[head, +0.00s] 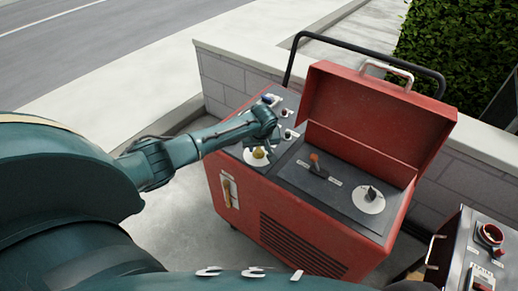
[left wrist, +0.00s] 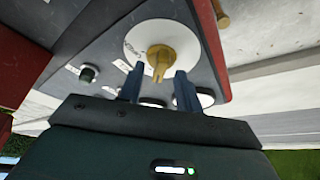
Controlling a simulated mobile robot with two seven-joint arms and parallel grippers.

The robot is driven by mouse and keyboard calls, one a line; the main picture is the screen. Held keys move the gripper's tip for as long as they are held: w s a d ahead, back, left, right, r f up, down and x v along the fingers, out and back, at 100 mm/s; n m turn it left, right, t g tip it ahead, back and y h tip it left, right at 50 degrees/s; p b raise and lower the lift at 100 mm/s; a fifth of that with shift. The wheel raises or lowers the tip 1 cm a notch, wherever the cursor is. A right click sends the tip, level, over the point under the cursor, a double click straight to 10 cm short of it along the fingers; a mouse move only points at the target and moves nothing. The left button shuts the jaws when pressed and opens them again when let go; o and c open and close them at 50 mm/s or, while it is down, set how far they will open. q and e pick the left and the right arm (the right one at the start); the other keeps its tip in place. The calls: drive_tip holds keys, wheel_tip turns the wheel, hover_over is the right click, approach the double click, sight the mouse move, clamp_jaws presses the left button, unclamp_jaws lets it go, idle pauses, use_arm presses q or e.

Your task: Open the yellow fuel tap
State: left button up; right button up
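The yellow fuel tap (head: 259,153) is a small yellow knob on a white round plate, on the dark top panel of a red machine (head: 290,215). In the left wrist view the tap (left wrist: 159,58) sits at the centre of its white plate (left wrist: 190,38), which bears small lettering. My left gripper (head: 262,143) is just above the tap. Its two fingers (left wrist: 158,85) are apart, with the tap in line with the gap between them; I cannot tell whether they touch it. My right gripper is not in view.
The machine has an open red lid (head: 375,120), an orange-tipped lever (head: 316,163), a dark rotary knob (head: 370,193) and a black handle bar (head: 365,48). A second panel with a red knob (head: 491,234) stands at the lower right. A low block wall (head: 225,80) runs behind.

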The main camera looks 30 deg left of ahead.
use_arm(q)
drive_tip(key=shift+w+a+f, duration=0.1)
drive_tip(key=shift+w+f, duration=0.05)
drive_tip(key=shift+f, duration=0.3)
clamp_jaws()
